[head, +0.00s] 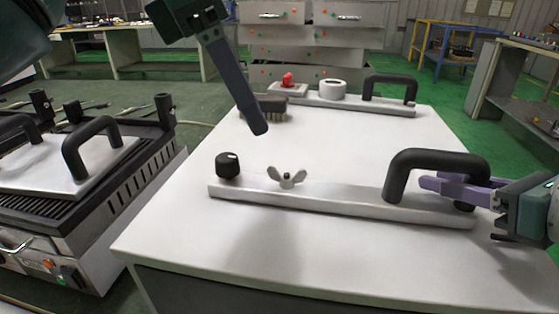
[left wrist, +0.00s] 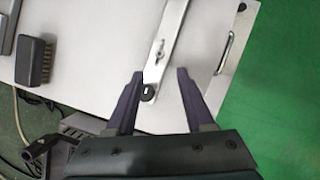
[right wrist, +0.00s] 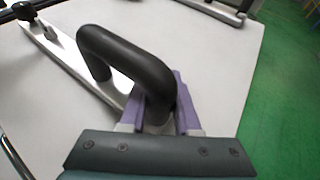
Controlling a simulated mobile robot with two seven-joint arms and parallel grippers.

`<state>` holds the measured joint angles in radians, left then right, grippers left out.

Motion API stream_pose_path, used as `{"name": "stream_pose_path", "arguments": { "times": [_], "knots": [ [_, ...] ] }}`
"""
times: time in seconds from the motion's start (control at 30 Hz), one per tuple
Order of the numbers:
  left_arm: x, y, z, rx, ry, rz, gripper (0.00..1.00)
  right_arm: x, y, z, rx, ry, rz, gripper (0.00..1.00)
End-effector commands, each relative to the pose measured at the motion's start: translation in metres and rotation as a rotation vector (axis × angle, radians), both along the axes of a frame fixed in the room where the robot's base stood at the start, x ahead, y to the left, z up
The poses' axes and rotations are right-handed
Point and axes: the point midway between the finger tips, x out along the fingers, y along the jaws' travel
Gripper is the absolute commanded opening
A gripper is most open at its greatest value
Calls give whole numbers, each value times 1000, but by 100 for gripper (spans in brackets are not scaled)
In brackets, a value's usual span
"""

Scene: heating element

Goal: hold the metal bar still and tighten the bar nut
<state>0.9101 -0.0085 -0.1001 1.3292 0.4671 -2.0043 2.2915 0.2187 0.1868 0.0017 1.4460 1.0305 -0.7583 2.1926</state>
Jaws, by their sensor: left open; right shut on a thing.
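The metal bar (head: 335,202) lies on the white table, with a black knob (head: 228,165) at its left end and a black handle (head: 437,160) at its right. The silver wing-shaped bar nut (head: 287,178) stands on the bar right of the knob; it also shows in the left wrist view (left wrist: 155,52). My right gripper (head: 440,184) is shut on the handle's right leg; the right wrist view (right wrist: 160,90) shows its fingers around that leg. My left gripper (head: 259,127) is open and empty above the table, behind the nut; its fingers show apart in the left wrist view (left wrist: 160,77).
A second bar with a handle (head: 388,82), a white ring (head: 332,89) and a red piece (head: 287,79) lies at the table's back. A brush (head: 266,107) stands nearby. A grill (head: 130,175) stands left. The table front is clear.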

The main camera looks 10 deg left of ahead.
Motion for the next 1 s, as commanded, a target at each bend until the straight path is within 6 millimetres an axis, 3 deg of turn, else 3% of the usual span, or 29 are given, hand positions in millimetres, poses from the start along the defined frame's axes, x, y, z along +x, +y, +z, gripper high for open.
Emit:
{"name": "stream_pose_path", "arguments": {
  "times": [0.2, 0.4, 0.83, 1.0],
  "knots": [
    [7, -18, -49, 2, 5, -1, 53, 0, 0, 0, 0, 0, 0, 0],
    [12, -28, -76, 1, 1, 0, 53, 0, 0, 0, 0, 0, 0, 0],
    [14, -32, -86, -1, -1, 0, 53, 0, 0, 0, 0, 0, 0, 0],
    [14, -32, -86, -1, -1, 0, 34, 0, 0, 0, 0, 0, 0, 0]
  ]
}}
